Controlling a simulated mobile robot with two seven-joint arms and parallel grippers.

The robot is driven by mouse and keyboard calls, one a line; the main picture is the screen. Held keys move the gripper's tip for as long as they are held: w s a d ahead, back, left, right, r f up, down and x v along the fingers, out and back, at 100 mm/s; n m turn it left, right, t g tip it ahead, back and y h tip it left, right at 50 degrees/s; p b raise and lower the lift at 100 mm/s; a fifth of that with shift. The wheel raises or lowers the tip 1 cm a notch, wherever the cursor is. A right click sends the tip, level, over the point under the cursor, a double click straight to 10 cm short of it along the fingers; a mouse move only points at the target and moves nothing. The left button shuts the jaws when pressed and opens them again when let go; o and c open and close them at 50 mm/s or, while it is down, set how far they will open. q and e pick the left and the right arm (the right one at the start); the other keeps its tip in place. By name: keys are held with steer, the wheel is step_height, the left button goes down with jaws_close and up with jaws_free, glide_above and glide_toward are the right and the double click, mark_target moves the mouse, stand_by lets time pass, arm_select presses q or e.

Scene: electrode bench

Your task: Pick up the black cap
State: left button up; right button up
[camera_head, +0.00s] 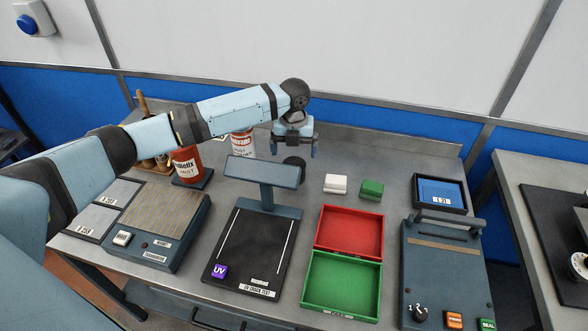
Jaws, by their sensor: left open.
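A dark round piece, which looks like the black cap (295,162), is on the bench behind the UV stand, right of its head. My left gripper (295,152) points down over it, with its two fingers spread apart. The fingers are at the left and right above the cap, and I see nothing between them. From this angle I cannot tell how far the fingertips are above the cap. The cap's lower part is partly hidden. My right gripper is not in view.
A UV stand (264,171) is in front of the cap. A white block (335,184) and a green block (372,189) lie to its right. A red tray (348,231) and a green tray (341,284) are nearer. Red bottle (187,166) and white jar (243,150) stand left.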

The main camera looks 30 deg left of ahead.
mark_target(294, 163)
arm_select(q)
steer(key=f, duration=0.5)
steer(key=shift+s+d+f, duration=0.2)
steer(key=shift+s, duration=0.05)
steer(key=c, duration=1)
